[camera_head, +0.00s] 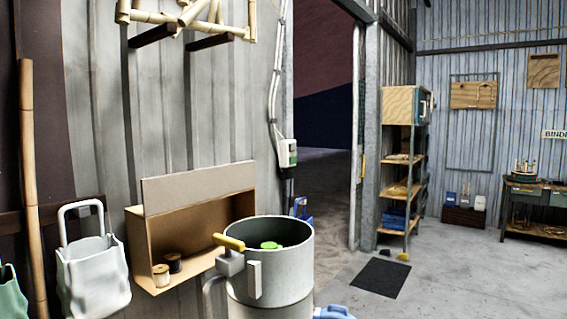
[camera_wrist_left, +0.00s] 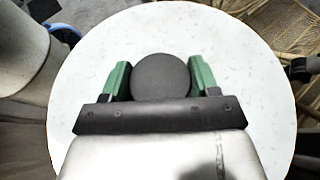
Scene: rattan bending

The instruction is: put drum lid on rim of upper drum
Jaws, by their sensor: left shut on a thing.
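The drum lid (camera_wrist_left: 240,60) is a pale, speckled round disc that fills most of the left wrist view. It has a dark round knob (camera_wrist_left: 162,77) at its middle. My left gripper (camera_wrist_left: 161,78) is shut on this knob, with one green finger on each side. The upper drum (camera_head: 282,270) is a grey cylinder at the bottom middle of the head view, with its top open. A green thing shows inside it, and a yellow handle (camera_head: 228,242) sits at its left rim. The lid and both grippers are out of the head view. My right gripper is in neither view.
A cardboard-coloured box (camera_head: 190,240) with spools stands left of the drum, against the wall. A pale bucket (camera_head: 93,275) is farther left. A blue thing (camera_head: 333,313) lies low right of the drum. A dark mat (camera_head: 381,278) and open floor are to the right.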

